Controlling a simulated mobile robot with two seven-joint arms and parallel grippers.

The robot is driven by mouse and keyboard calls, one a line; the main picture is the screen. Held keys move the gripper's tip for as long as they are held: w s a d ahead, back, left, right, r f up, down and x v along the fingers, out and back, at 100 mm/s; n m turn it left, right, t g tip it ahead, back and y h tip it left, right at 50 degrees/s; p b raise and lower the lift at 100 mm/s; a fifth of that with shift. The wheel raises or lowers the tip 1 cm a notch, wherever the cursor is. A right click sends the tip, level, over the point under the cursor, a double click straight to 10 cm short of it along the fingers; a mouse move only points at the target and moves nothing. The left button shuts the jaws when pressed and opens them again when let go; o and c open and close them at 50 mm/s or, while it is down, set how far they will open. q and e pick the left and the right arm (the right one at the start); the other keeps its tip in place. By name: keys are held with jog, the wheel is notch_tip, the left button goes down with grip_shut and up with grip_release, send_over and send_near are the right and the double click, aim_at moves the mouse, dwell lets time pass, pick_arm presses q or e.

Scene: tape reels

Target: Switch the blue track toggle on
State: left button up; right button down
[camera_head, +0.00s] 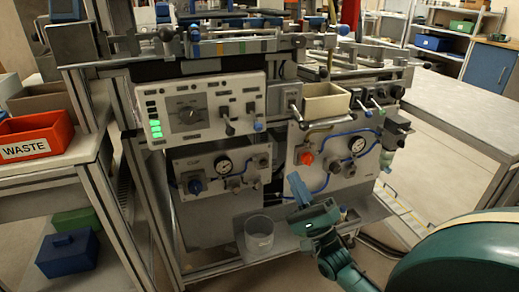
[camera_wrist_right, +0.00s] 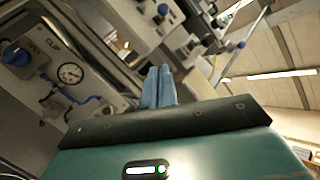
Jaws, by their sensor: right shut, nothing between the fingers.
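A small blue-tipped control (camera_head: 258,126) sits at the lower right of the white control panel (camera_head: 205,108), beside a black lever (camera_head: 228,120). It looks like the blue toggle, but its label and position are too small to read. My right gripper (camera_head: 298,188) is shut and empty, in front of the lower right gauge panel, below and to the right of that control and apart from it. In the right wrist view its two blue-grey fingers (camera_wrist_right: 160,87) are together, with blue-tipped parts of the machine beyond them. My left gripper is not in view.
A gauge panel (camera_head: 335,160) with a red knob and blue tubing is behind my right gripper. A cream bin (camera_head: 326,103) and several black levers stand above it. A clear cup (camera_head: 259,235) stands on the lower shelf. A red waste bin (camera_head: 36,140) is at left.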

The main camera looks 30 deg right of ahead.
aim_at(255, 121)
jog(key=shift+w+d+r+m+t, duration=0.2)
jog(key=shift+d+m+t, duration=0.2)
jog(key=shift+d+m, duration=0.15)
jog(key=w+a+r, duration=0.4)
jog(key=w+r, duration=0.2)
jog(key=r, duration=0.3)
jog(key=shift+w+p, duration=0.1)
jog(key=shift+p, duration=0.3)
